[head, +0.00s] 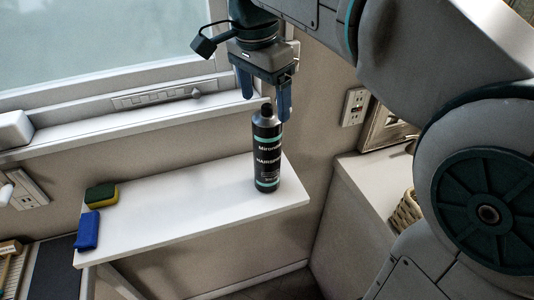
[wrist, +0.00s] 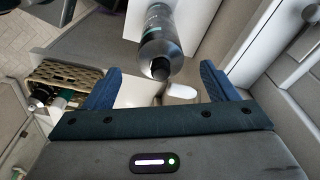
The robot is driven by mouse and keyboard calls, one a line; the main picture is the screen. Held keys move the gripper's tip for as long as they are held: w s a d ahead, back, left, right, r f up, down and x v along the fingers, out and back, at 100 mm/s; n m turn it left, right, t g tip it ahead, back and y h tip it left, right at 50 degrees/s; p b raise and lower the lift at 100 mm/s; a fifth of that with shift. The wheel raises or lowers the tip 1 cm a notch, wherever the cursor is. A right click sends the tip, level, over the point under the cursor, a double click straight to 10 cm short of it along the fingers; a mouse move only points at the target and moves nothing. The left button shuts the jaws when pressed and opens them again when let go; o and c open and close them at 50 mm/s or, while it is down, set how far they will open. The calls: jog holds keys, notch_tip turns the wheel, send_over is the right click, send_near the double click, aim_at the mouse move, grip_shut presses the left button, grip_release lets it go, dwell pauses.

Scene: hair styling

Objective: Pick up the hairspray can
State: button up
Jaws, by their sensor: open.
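The hairspray can (head: 267,155) is a dark upright bottle with teal bands and white lettering. It stands near the right end of a white shelf (head: 190,205). My gripper (head: 265,108) points down just above the can. Its blue fingers are apart and empty, with the can's top close to the gap between them in the head view. In the wrist view the can (wrist: 160,45) shows its grey shoulder and dark cap, ahead of the gap between the open fingers (wrist: 165,88). I cannot tell from these frames whether any finger touches it.
A window ledge (head: 130,120) runs behind. A white cabinet (head: 360,190) with a wicker basket (head: 405,212) stands at right. The middle of the shelf is clear.

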aim_at(267, 106)
jog(key=shift+w+d+f, duration=0.1)
jog(key=shift+d+f, duration=0.05)
jog(key=shift+f, duration=0.7)
jog(key=shift+w+d+f, duration=0.15)
jog(key=shift+f, duration=0.75)
jog(key=shift+w+d+f, duration=0.1)
jog(key=shift+d+f, duration=0.05)
jog(key=shift+f, duration=0.7)
jog(key=c, duration=1.7)
jog(key=shift+c, duration=0.2)
jog(key=shift+r, duration=0.2)
